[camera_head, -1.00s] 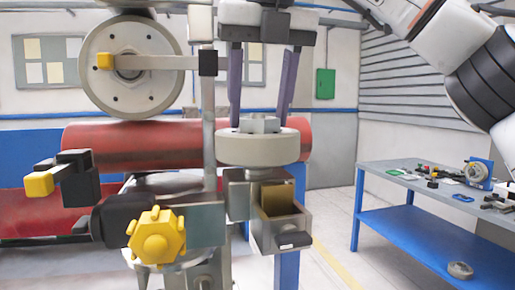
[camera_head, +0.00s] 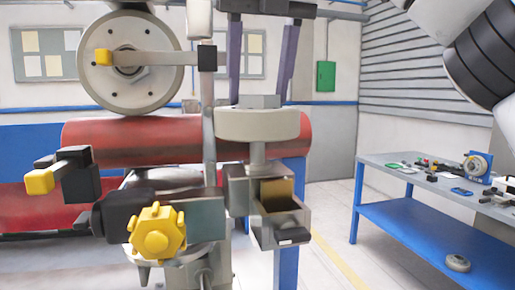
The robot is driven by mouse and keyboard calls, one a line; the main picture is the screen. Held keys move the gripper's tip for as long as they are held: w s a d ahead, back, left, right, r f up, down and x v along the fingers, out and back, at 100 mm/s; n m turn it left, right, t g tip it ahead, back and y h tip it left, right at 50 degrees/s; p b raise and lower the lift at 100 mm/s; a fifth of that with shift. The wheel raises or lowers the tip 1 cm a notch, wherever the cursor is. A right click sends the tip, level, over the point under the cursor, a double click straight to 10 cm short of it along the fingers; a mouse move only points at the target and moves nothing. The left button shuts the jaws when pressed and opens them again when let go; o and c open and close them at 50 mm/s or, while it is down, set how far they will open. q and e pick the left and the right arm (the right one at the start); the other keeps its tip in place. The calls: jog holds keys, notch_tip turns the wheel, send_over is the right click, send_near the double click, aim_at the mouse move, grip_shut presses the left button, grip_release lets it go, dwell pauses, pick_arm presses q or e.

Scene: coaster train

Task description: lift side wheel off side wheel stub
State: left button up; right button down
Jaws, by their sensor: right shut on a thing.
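The side wheel (camera_head: 257,124) is a pale grey disc with a square-looking hub on top, level in the middle of the view. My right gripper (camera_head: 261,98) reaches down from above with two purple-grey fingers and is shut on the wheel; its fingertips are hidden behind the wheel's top. The side wheel stub (camera_head: 258,157) is a short grey post below the wheel, rising from a grey block. A length of it shows under the wheel. I cannot tell whether its top is inside the wheel. My left gripper is not in view.
A large wheel (camera_head: 105,85) stands at upper left beside a grey upright bar (camera_head: 208,130). A yellow knob (camera_head: 157,232) and a red cylinder (camera_head: 120,143) are nearby. An open-topped box (camera_head: 280,225) sits below right. A blue-framed bench (camera_head: 430,215) with parts stands at right.

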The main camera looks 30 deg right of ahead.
jog(key=shift+r, duration=0.95)
